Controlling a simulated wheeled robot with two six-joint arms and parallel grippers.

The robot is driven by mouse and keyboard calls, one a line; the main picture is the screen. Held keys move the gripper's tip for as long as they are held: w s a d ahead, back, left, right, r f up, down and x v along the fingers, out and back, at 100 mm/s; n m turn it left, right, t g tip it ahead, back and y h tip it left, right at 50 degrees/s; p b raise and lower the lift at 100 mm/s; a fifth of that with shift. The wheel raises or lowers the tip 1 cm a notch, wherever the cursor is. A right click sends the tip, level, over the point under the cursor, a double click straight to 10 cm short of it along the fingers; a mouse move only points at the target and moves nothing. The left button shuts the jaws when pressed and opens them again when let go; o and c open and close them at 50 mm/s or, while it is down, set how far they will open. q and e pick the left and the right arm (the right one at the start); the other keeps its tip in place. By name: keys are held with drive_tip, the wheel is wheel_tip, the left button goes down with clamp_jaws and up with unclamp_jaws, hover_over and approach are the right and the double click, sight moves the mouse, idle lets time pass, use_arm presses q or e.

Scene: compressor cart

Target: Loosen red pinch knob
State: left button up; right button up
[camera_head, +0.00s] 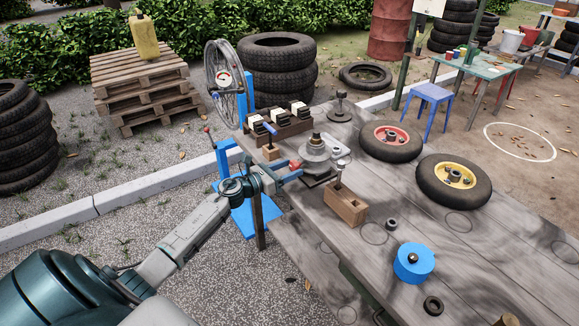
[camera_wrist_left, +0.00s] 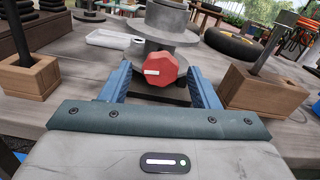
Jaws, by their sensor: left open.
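The red pinch knob (camera_wrist_left: 162,70) shows in the left wrist view, with a pale bar mark on its face. It sits on the front of a grey stepped metal fixture (camera_wrist_left: 168,32). My left gripper (camera_wrist_left: 160,84) is open, its blue fingers on either side of the knob with gaps visible. I cannot tell whether the fingertips reach past the knob. In the head view the knob (camera_head: 295,164) shows small at the tip of my left gripper (camera_head: 287,173), beside the grey fixture (camera_head: 319,152). My right gripper is not in view.
Wooden blocks with upright tools stand on both sides of the fixture, one block (camera_head: 345,206) at its right front. A white tray (camera_wrist_left: 115,39) lies behind left. Two wheels, a red-rimmed one (camera_head: 391,140) and a yellow-rimmed one (camera_head: 454,180), and a blue cylinder (camera_head: 413,262) occupy the table's right.

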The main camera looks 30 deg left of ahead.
use_arm(q)
drive_tip(key=shift+w+d, duration=0.15)
drive_tip(key=shift+w, duration=0.15)
drive_tip(key=shift+c, duration=0.3)
drive_tip(key=c, duration=0.9)
